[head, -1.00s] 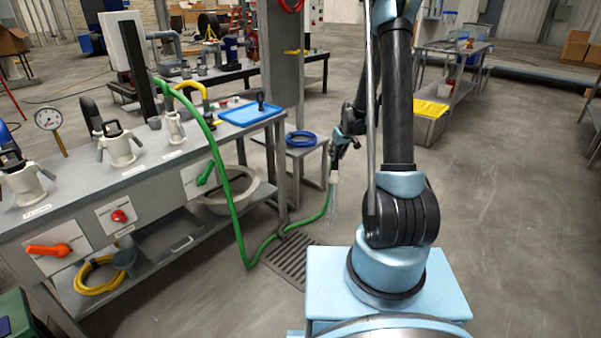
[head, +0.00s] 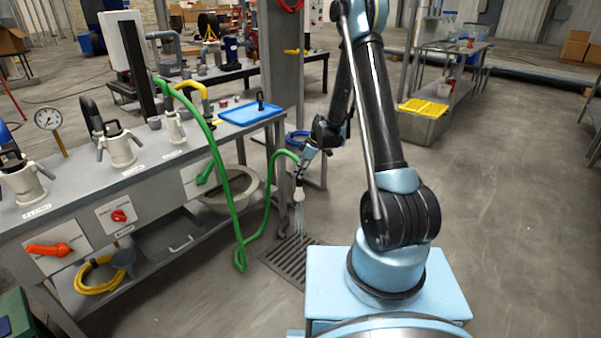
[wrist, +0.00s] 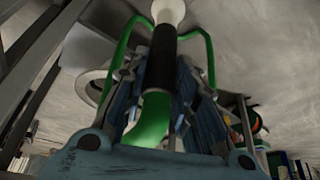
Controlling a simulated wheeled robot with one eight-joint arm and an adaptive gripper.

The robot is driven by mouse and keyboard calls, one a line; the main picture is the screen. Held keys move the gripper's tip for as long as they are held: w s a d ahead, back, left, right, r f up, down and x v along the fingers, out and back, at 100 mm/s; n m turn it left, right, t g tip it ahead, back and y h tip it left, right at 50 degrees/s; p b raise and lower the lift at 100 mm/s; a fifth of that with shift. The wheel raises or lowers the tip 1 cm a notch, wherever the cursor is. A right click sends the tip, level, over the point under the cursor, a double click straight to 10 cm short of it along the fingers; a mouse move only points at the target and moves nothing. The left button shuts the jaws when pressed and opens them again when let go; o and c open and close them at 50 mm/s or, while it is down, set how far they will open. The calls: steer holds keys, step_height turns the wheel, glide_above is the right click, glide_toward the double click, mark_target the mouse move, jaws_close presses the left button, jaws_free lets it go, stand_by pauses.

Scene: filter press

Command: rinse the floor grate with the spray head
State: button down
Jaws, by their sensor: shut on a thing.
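The floor grate (head: 285,259) is a dark slotted panel set in the floor beside the bench. My gripper (head: 303,166) is shut on the spray head (head: 299,194), which has a white nozzle pointing down above the grate's far end. Pale streaks of water come out of the nozzle towards the grate. In the wrist view the spray head's black grip (wrist: 161,58) lies between the fingers, with its white nozzle beyond. The green hose (head: 268,200) runs from the spray head down to the floor and up to the bench.
The workbench (head: 150,180) with valves, a red button and a green lever stands left of the grate. A small stand with a blue hose coil (head: 297,138) is behind my gripper. Open floor (head: 500,220) lies to the right.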

steer(key=shift+r, duration=3.5)
